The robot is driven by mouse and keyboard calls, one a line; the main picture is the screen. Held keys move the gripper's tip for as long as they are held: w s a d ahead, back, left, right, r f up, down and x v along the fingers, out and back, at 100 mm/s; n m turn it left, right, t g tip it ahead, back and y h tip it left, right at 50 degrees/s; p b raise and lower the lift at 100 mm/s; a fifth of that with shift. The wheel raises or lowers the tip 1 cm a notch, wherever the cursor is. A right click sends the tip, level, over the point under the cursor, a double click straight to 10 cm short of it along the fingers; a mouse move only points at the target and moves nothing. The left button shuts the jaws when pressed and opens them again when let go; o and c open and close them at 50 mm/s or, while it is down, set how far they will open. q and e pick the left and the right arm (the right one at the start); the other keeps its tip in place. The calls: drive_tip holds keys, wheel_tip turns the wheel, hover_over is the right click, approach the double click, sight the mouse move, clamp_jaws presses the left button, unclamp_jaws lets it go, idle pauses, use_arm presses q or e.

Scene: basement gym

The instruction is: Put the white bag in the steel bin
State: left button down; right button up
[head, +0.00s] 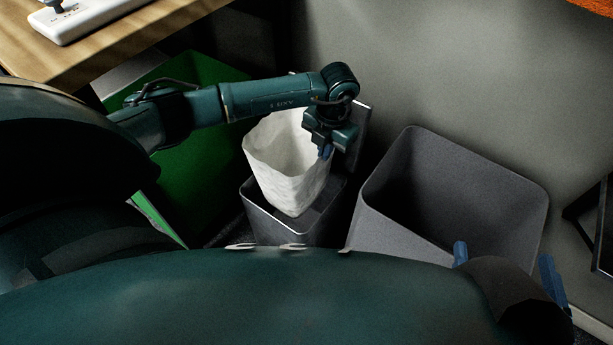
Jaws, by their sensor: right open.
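The white bag (285,165), open at the top, hangs over the opening of the steel bin (262,222). Its lower end overlaps the bin's mouth; I cannot tell how far it reaches inside. My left gripper (326,150) is at the bag's right rim and appears shut on it, with one blue fingertip showing. The bin has a thin bright rim, and a flat panel (362,125) stands upright behind it. My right gripper (505,268) is open and empty at the lower right, in front of the grey bin, with its blue fingertips wide apart.
A large grey open bin (385,235) stands right of the steel bin. A green bin (180,200) stands to the left. A wooden table (110,50) with a white device (85,15) is at the upper left. A wall closes off the back, and a dark frame (590,215) stands at the right edge.

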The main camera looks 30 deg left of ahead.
drive_tip(key=a+f+n+t+y+b, duration=0.2)
drive_tip(key=a+f+n+y+b, duration=0.15)
drive_tip(key=b, duration=0.65)
use_arm(q)
wheel_tip(320, 180, down, 23)
drive_tip(key=b, duration=0.5)
drive_tip(key=shift+s+b, duration=0.2)
drive_tip(key=shift+b, duration=0.15)
use_arm(e)
wheel_tip(320, 180, up, 6)
drive_tip(key=n+t+y, duration=0.1)
drive_tip(key=n+y, duration=0.5)
drive_tip(key=y, duration=0.1)
drive_tip(key=shift+s+d+r+n+y, duration=0.15)
drive_tip(key=shift+d+n+y, duration=0.15)
drive_tip(key=shift+n+y, duration=0.05)
use_arm(q)
drive_tip(key=shift+a+f, duration=0.15)
drive_tip(key=shift+f, duration=0.1)
